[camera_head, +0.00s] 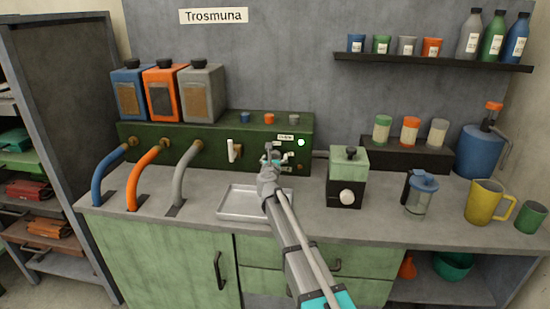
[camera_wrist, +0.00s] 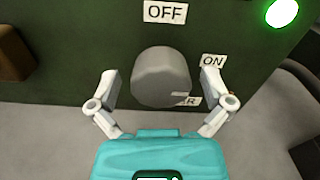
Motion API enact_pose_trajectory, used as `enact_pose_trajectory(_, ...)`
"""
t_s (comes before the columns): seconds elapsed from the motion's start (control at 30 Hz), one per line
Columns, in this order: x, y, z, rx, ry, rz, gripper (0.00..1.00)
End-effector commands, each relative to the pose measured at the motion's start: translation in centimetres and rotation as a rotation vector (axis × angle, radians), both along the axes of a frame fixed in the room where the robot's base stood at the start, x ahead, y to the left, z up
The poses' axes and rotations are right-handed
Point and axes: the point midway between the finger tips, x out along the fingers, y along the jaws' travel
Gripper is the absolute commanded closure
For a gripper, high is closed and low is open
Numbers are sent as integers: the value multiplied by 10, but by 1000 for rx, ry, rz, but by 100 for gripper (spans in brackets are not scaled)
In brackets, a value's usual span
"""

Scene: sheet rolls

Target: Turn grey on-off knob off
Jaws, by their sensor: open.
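The grey on-off knob (camera_wrist: 161,78) sits on the front of the dark green machine (camera_head: 215,150). In the wrist view an OFF label (camera_wrist: 165,12) is above the knob and an ON label (camera_wrist: 212,61) is to its upper right. A green lamp (camera_wrist: 282,13) is lit at the upper right; it also shows in the head view (camera_head: 301,142). My gripper (camera_wrist: 162,98) is open, with one finger on each side of the knob, and gaps show between fingers and knob. In the head view my gripper (camera_head: 272,155) hides the knob. The knob's pointing direction is unclear.
A metal tray (camera_head: 228,212) lies on the counter below the machine. A green and black box with a white knob (camera_head: 346,197) stands to the right of my arm. A small lever (camera_head: 234,150) is left of my gripper. Hoses (camera_head: 143,170) run down at the left.

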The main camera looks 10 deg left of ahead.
Motion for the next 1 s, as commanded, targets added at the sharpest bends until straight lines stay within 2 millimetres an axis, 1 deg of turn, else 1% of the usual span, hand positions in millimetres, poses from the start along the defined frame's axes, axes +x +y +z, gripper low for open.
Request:
enact_pose_trajectory(0.1,5,0,0,0,0,0,0)
enact_pose_trajectory(0.4,5,0,0,0,0,0,0)
enact_pose_trajectory(0.43,5,0,0,0,0,0,2)
enact_pose_trajectory(0.83,6,-1,0,0,0,-1,76)
enact_pose_trajectory(0.87,6,-1,0,0,0,-1,80)
enact_pose_trajectory(1.0,6,-1,0,-3,0,-1,80)
